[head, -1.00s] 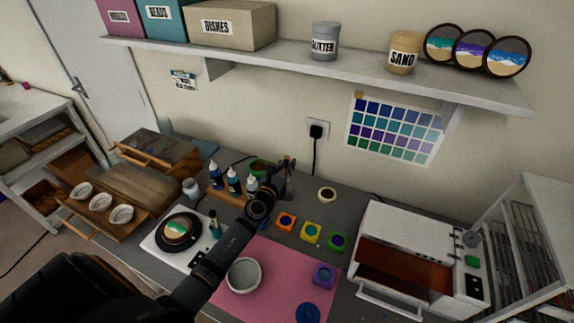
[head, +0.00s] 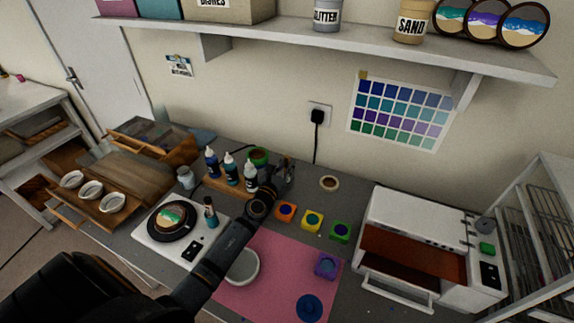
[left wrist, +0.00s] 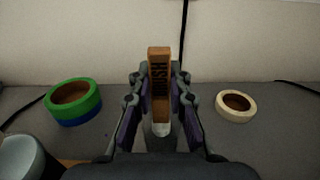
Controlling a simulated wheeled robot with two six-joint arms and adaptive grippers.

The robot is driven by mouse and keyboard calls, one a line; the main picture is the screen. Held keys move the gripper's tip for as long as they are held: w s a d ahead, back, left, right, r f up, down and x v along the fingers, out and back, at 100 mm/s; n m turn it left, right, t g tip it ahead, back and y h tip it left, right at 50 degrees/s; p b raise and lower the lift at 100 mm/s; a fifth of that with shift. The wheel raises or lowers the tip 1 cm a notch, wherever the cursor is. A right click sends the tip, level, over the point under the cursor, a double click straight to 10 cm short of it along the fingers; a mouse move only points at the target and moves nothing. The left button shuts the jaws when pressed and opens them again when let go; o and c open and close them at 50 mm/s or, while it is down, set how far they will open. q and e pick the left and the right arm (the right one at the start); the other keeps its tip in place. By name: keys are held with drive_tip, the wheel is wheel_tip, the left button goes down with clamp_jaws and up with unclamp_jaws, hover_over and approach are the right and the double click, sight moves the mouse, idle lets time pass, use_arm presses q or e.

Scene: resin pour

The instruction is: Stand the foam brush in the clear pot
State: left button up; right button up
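My left gripper (left wrist: 160,97) is closed around the foam brush (left wrist: 159,70), with a finger on each side of its brown, lettered handle. The brush stands roughly upright, with a pale tip at its lower end. In the head view my left gripper (head: 284,172) is at the back of the table, right of the bottles, and largely covers the brush. A faint grey, see-through shape shows around the gripper there and below the brush tip in the wrist view. It may be the clear pot; whether the tip is inside it I cannot tell. My right gripper is not in view.
A green tape roll (left wrist: 74,100) and a cream tape roll (left wrist: 236,106) lie either side of the gripper. Dropper bottles (head: 231,170) stand left of it. Coloured moulds (head: 312,221), a pink mat (head: 285,265), a grey bowl (head: 243,267) and a white oven (head: 420,230) lie nearer or right.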

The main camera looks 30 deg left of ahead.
use_arm(q)
drive_tip(key=o, duration=0.5)
drive_tip(key=shift+o, duration=0.2)
drive_tip(key=s, duration=1.2)
drive_tip(key=shift+d, duration=0.35)
